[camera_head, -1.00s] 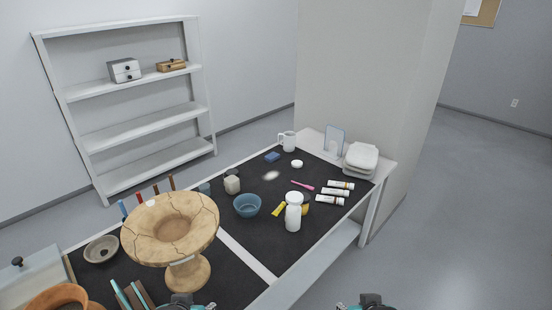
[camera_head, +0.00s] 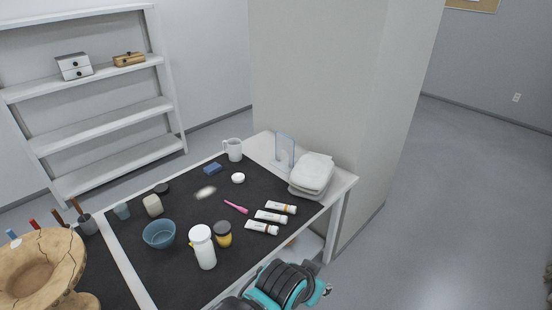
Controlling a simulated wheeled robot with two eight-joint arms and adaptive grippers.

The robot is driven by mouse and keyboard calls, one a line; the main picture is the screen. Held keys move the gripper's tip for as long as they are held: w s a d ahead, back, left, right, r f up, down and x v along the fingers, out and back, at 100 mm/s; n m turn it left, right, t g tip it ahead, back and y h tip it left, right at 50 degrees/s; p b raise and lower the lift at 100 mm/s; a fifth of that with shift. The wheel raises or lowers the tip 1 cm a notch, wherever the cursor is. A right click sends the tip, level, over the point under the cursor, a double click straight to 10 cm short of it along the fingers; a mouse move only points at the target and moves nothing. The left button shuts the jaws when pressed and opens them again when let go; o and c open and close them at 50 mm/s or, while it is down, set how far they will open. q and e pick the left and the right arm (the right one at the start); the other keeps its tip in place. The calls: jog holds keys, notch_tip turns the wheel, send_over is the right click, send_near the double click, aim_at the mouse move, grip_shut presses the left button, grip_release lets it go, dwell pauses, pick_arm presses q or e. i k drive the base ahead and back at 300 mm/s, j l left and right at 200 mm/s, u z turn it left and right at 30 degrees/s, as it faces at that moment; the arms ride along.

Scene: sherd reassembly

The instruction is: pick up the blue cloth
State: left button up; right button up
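A small blue folded piece (camera_head: 213,169), which looks like the blue cloth, lies on the black mat toward the back of the table. It lies in front of the white mug (camera_head: 233,149) and apart from it. Part of one of my arms, black and teal, shows at the bottom centre, near the table's front edge and well away from the blue piece. A dark bit of my other arm shows at the right edge. No gripper fingers can be made out, and nothing is seen touching the blue piece.
Near the blue piece are a white round lid (camera_head: 238,178) and a pale powder patch (camera_head: 205,193). Several tubes (camera_head: 270,216), a white bottle (camera_head: 202,247), a blue bowl (camera_head: 159,235) and folded white towels (camera_head: 312,172) stand around. A pillar (camera_head: 320,90) rises behind the table.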

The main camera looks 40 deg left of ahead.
aim_at(213, 168)
jog(key=i+l, duration=0.15)
jog(key=i, duration=0.7)
jog(key=i+u, duration=0.2)
jog(key=u, duration=0.2)
jog(key=i+u, duration=0.2)
jog(key=u, duration=0.15)
jog(key=i+u, duration=0.15)
jog(key=u, duration=0.25)
jog(key=i+u, duration=0.15)
jog(key=u, duration=0.25)
jog(key=i+j+u, duration=0.1)
jog(key=u, duration=0.3)
jog(key=i+l+u, duration=0.1)
jog(key=i+u, duration=0.15)
jog(key=u, duration=0.15)
jog(key=i+l+u, duration=0.1)
jog(key=u, duration=0.3)
jog(key=i, duration=0.1)
